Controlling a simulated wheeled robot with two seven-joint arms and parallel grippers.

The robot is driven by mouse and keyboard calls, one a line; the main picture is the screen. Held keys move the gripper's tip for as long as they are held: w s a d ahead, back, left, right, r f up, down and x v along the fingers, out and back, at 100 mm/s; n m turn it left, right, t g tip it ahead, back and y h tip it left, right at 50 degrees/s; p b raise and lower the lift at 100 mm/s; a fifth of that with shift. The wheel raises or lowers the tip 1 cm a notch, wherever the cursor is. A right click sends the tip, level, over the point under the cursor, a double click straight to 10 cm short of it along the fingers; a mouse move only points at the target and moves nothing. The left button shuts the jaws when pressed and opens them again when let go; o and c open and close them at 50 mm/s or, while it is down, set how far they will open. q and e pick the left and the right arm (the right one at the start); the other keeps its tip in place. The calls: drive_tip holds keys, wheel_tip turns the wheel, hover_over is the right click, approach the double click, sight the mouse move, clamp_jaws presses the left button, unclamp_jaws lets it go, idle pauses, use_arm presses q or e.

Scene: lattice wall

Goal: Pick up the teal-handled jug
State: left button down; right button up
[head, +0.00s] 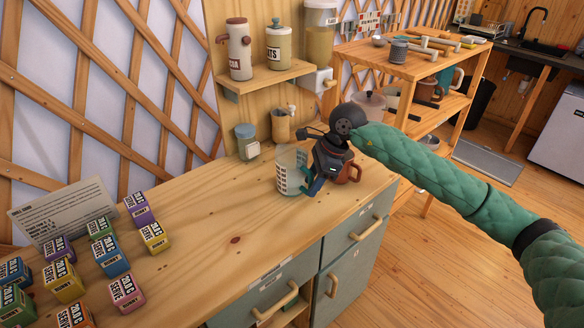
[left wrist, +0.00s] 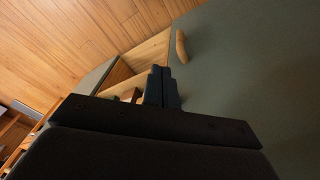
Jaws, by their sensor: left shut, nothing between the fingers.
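The jug (head: 290,172) is whitish and see-through, with dark markings on its side. It stands upright on the wooden counter, near its right end. Its teal handle (head: 313,185) faces right. My right gripper (head: 322,168) is right at the handle, coming in from above and the right. Its fingertips are partly hidden against the handle, so I cannot tell whether they close on it. My left gripper shows only in the left wrist view (left wrist: 163,88). Its fingers are together and empty, beside a grey-green panel.
A brown mug (head: 352,173) stands just right of the jug, close to my right gripper. A blue-lidded jar (head: 247,142) and a small tan pot (head: 280,125) stand behind. Several colored boxes (head: 112,262) fill the left counter. The middle counter is clear.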

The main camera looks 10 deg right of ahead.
drive_tip(key=shift+a+f, duration=0.25)
drive_tip(key=shift+f, duration=0.4)
use_arm(q)
drive_tip(key=shift+w+f, duration=0.25)
drive_tip(key=shift+f, duration=0.95)
use_arm(e)
drive_tip(key=shift+c, duration=0.4)
clamp_jaws()
use_arm(q)
drive_tip(key=shift+d, duration=0.1)
use_arm(e)
drive_tip(key=shift+r, duration=0.1)
